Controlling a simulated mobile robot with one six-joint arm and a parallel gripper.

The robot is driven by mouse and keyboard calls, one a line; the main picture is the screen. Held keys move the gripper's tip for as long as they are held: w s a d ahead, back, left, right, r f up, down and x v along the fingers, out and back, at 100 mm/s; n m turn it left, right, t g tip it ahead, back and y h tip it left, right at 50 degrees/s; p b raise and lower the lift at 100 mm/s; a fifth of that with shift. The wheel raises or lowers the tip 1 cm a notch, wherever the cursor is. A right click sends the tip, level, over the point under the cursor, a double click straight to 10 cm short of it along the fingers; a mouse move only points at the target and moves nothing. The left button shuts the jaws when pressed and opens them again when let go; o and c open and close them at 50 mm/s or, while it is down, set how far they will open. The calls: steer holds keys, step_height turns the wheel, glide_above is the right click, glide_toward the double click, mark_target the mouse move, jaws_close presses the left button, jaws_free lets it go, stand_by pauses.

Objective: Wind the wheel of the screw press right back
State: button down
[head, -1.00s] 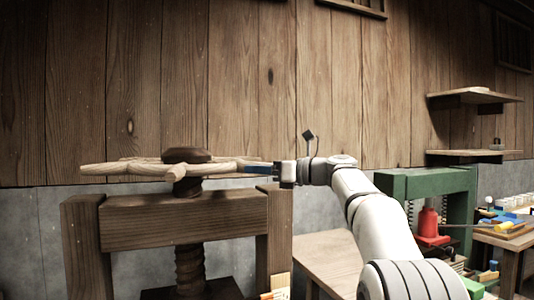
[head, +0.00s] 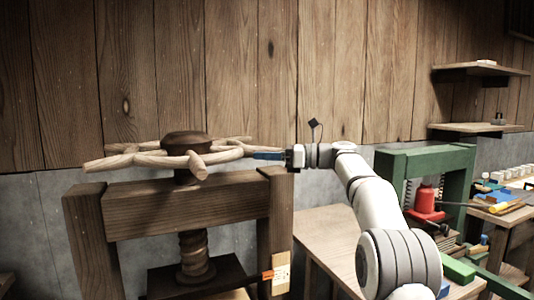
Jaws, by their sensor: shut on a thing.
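The screw press stands at the left in the head view, with a dark wooden frame (head: 185,212) and a thick wooden screw (head: 194,254) below its crossbeam. Its pale wooden wheel (head: 150,159), with a dark hub (head: 186,144) and knobbly handles, lies level on top of the screw. My gripper (head: 268,155) is at the wheel's right side, with blue fingers shut on the wheel's rim or a handle there. The exact grip spot is small and partly hidden by the fingers.
A green press frame (head: 425,160) with a red jack (head: 425,200) stands at the right. A wooden table (head: 330,235) stands between the presses. Two wall shelves (head: 480,70) hang at the upper right. A workbench with tools (head: 505,200) is at the far right.

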steer(key=shift+w+f, duration=0.1)
steer(key=shift+f, duration=0.5)
steer(key=c, duration=1.5)
jaws_free()
steer(key=shift+c, duration=0.2)
steer(key=o, duration=0.3)
steer(key=shift+w, duration=0.35)
steer(key=shift+o, duration=0.7)
steer(key=shift+s+r, duration=0.2)
steer(key=shift+a, duration=0.1)
steer(key=d, duration=0.8)
steer(key=shift+s, duration=0.25)
